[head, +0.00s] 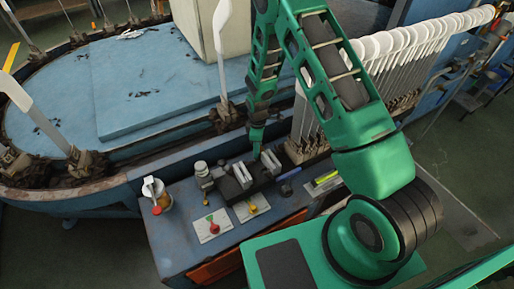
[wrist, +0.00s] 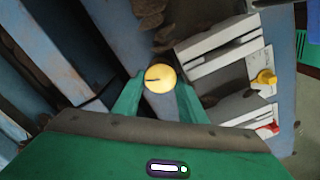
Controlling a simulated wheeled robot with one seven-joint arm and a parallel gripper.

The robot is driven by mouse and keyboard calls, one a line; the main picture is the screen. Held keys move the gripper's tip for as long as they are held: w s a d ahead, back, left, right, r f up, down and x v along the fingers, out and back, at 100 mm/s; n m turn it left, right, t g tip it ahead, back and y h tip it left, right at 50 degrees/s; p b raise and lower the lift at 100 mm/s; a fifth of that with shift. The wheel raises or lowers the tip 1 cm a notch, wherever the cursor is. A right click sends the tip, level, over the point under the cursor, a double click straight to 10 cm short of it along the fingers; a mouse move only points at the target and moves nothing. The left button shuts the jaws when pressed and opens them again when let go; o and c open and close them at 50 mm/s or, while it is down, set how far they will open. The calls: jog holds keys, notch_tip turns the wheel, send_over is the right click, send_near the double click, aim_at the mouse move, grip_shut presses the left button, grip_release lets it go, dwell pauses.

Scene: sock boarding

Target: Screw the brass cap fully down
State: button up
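The brass cap (wrist: 160,78) is a round yellow disc with a short dark line on its face. In the wrist view it lies between the tips of my gripper (wrist: 161,84). The two green fingers come up on either side of it, close to its edges; I cannot tell whether they touch it. In the head view my gripper (head: 257,142) points down above the dark fixture with pale upright blocks (head: 243,174) on the blue bench. The cap cannot be made out there, and its thread and seat are hidden from above.
Two pale plates lie at the bench front, one with a red knob (head: 214,228), one with a yellow knob (head: 253,208). White boards (head: 385,48) stand in a row behind my arm.

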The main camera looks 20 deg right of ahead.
jog(key=shift+w+m, duration=0.1)
jog(key=shift+m, duration=0.3)
jog(key=m, duration=0.2)
jog(key=shift+w+d+m, duration=0.1)
jog(key=shift+m, duration=0.3)
jog(key=m, duration=0.3)
jog(key=shift+m, duration=0.3)
jog(key=m, duration=0.6)
jog(key=shift+w+d, duration=0.1)
jog(key=shift+d, duration=0.05)
jog(key=shift+m, duration=0.4)
jog(key=o, duration=1)
jog(key=shift+o, duration=0.2)
jog(key=shift+r, duration=0.1)
notch_tip(320, 180, up, 11)
jog(key=shift+f, duration=0.2)
